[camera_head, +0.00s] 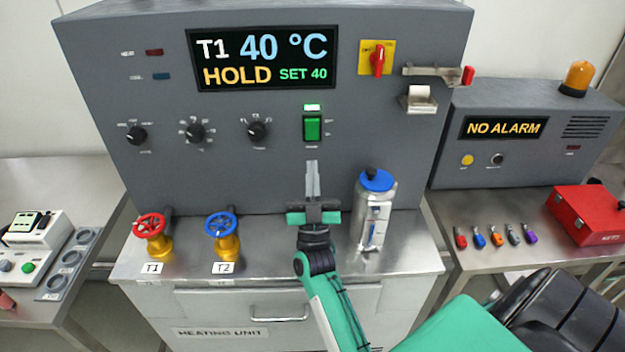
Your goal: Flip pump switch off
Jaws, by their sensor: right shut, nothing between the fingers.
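The pump switch (313,127) is a green rocker in a dark frame on the grey panel, under the display, with a lit green lamp (312,107) above it. Its small label is too small to read. My right gripper (312,166) is shut and empty, its fingers pointing up just below the switch. A small gap shows between the fingertips and the switch in the picture; how far they are from the panel I cannot tell. My left gripper is not in view.
Black knobs (257,131) sit left of the switch. A red rotary switch (378,60) and a metal bracket (432,72) are at upper right. A blue-lidded canister (375,208) stands right of my gripper; red (149,225) and blue (221,224) valves stand left. The display (262,60) reads HOLD.

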